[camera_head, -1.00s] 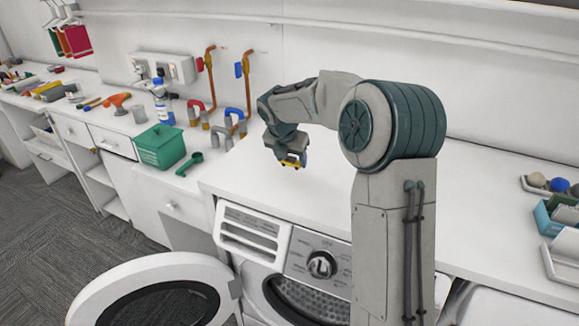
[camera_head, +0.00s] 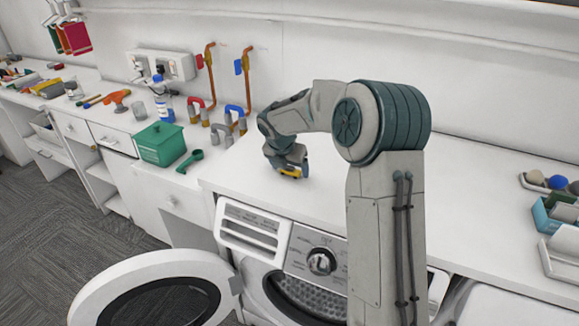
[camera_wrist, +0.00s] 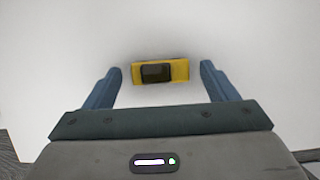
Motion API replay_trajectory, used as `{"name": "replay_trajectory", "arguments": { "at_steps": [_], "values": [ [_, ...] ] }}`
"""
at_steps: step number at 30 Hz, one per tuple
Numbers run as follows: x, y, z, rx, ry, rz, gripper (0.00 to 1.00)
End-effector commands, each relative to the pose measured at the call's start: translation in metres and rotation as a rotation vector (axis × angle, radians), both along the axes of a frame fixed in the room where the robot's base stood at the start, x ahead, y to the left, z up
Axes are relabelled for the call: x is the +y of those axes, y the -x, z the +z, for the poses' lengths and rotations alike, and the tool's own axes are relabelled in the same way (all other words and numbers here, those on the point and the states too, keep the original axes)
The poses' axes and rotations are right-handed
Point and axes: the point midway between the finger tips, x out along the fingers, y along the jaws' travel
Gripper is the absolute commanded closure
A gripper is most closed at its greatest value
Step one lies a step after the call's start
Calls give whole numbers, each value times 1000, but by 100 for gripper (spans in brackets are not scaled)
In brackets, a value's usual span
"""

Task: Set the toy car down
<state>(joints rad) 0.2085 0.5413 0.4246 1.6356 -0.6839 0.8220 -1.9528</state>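The toy car is yellow with a dark top; in the wrist view the toy car (camera_wrist: 180,71) lies between my two blue fingers, with a gap on each side. My gripper (camera_wrist: 161,75) is open around it and does not appear to touch it. In the head view the toy car (camera_head: 290,173) shows as a small yellow patch under my gripper (camera_head: 288,165), low at the white worktop (camera_head: 235,170) above the washing machine. The car's far side is hidden by my gripper in the head view.
A green lidded box (camera_head: 161,145) and a green scoop (camera_head: 189,161) stand to the left on the counter. Pipes with red and blue valves (camera_head: 238,66) rise behind. Trays with small items (camera_head: 549,182) are at the right. The worktop around my gripper is clear.

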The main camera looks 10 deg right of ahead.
Motion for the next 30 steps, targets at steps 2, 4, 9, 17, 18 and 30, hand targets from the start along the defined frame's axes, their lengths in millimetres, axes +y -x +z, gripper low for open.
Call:
{"name": "replay_trajectory", "arguments": {
  "at_steps": [2,4,9,17,18,30],
  "values": [
    [0,0,0,0,0,0,21],
    [0,0,0,0,0,0,21],
    [2,2,10,-3,-1,0,21],
    [13,18,59,-5,-1,-1,21],
    [15,21,67,-6,0,0,21],
    [27,40,114,-4,-4,-16,21]
  ]
}}
